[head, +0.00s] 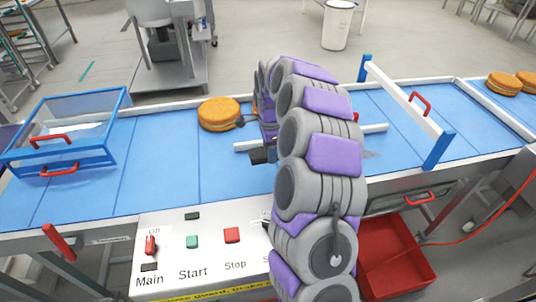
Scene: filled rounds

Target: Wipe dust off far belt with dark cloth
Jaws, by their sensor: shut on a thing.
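The blue conveyor belt (172,165) runs across the view, and a white rail lies over its middle. A faint grey smudge of dust (370,154) shows on the belt just right of my arm. My gripper (262,146) is low over the belt by the white rail, left of my arm and partly hidden by it. It is shut on a small dark thing (259,156), which looks like the dark cloth. Most of the cloth is hidden, and I cannot tell whether it touches the belt.
Round orange-brown filled rounds (219,113) are stacked behind my gripper; more (503,83) lie far right. A blue-framed clear guard (70,130) stands left and a white gate (405,97) right. The control panel (200,250) is in front, beside a red bin (397,262).

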